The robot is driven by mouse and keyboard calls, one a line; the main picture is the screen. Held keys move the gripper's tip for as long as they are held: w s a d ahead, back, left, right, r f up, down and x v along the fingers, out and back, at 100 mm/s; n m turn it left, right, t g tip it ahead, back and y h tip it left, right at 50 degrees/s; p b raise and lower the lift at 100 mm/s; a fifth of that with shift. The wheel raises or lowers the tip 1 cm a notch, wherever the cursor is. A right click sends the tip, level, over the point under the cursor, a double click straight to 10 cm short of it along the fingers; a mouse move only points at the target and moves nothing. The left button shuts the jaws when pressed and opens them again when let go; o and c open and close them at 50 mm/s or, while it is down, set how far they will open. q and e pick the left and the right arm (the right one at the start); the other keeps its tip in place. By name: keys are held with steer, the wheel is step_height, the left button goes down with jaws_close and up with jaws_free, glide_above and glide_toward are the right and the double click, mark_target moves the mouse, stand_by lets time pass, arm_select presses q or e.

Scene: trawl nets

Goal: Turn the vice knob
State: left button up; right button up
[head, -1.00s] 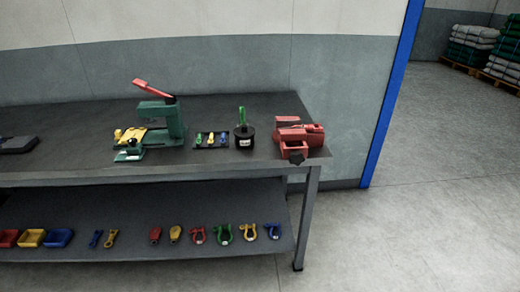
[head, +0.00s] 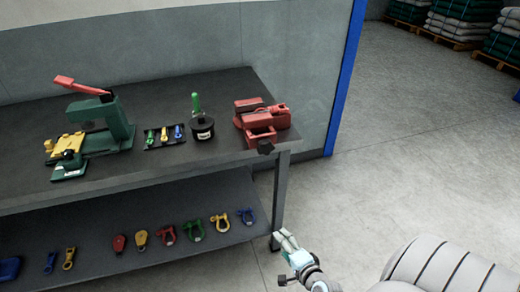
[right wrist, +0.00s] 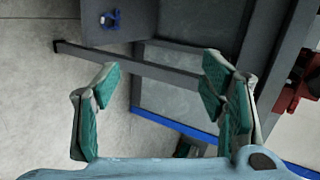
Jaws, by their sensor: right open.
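The red vice (head: 262,115) sits on the right front corner of the grey workbench (head: 222,143). Its dark knob (head: 265,146) sticks out at the bench's front edge. My right gripper (head: 281,255) is open and empty, below and in front of the vice, near the bench leg. In the right wrist view its teal-padded fingers (right wrist: 158,105) are spread apart with nothing between them. The red vice shows at the right edge of that view (right wrist: 296,88), with a dark part beside it (right wrist: 314,78). My left gripper is not in view.
A green press with a red lever (head: 108,118), a small tool tray (head: 165,136) and a black pot (head: 202,127) stand left of the vice. The lower shelf (head: 170,215) holds several coloured shackles. The floor right of the bench (head: 400,160) is clear.

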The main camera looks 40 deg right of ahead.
steer(key=w+d+r+m+t+h, duration=0.1)
steer(key=w+r+m+t, duration=0.1)
steer(key=r+m, duration=0.3)
steer(key=w+d+r+m+t+h, duration=0.1)
steer(key=w+r+m, duration=0.25)
steer(key=r, duration=0.35)
steer(key=m+t+h, duration=0.1)
steer(key=m, duration=1.1)
glide_toward(267, 148)
steer(key=x, duration=0.9)
steer(key=shift+w, duration=0.2)
steer(key=c, duration=1.1)
steer(key=shift+n, duration=0.25)
